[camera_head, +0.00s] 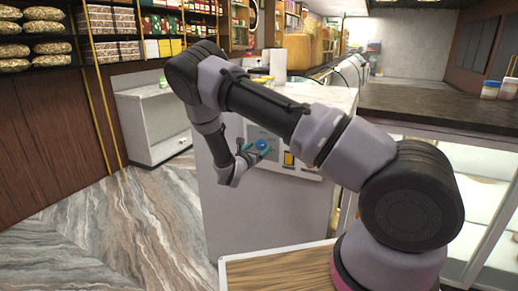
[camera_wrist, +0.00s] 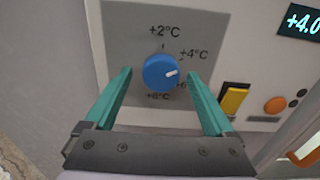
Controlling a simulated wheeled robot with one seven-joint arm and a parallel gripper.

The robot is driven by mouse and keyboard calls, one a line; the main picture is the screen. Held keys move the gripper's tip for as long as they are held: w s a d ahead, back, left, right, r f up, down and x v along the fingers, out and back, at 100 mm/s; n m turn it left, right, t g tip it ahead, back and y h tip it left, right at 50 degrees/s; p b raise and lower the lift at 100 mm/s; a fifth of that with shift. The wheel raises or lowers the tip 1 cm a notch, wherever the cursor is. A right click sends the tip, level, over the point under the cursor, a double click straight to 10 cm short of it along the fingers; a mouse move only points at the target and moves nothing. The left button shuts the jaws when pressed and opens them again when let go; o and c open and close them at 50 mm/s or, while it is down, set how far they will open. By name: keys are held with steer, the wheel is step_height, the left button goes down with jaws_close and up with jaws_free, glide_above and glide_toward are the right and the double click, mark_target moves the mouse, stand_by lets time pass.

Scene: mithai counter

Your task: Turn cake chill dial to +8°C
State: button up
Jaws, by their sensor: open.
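The blue chill dial (camera_wrist: 160,73) is on a grey plate marked +2°C at the top, +4°C and +6 at the right, and +8°C at the bottom. Its white pointer mark faces right, between the +4°C and +6 labels. My gripper (camera_wrist: 158,80) is open, its teal fingers to the left and right of the dial, with visible gaps in the picture. In the head view the dial (camera_head: 262,145) is on the counter's front panel, with my gripper (camera_head: 255,150) in front of it. A display (camera_wrist: 302,20) reads "+4.0", cut off at the edge.
A yellow rocker switch (camera_wrist: 234,101) and an orange round button (camera_wrist: 275,105) are right of the dial. The white counter top (camera_head: 325,97) is above the panel. A glass display case (camera_head: 480,165) stands to the right. The marble floor (camera_head: 110,225) is clear at left.

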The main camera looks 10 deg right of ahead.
steer(key=shift+w+d, duration=0.25)
steer(key=shift+w, duration=0.05)
steer(key=c, duration=1.4)
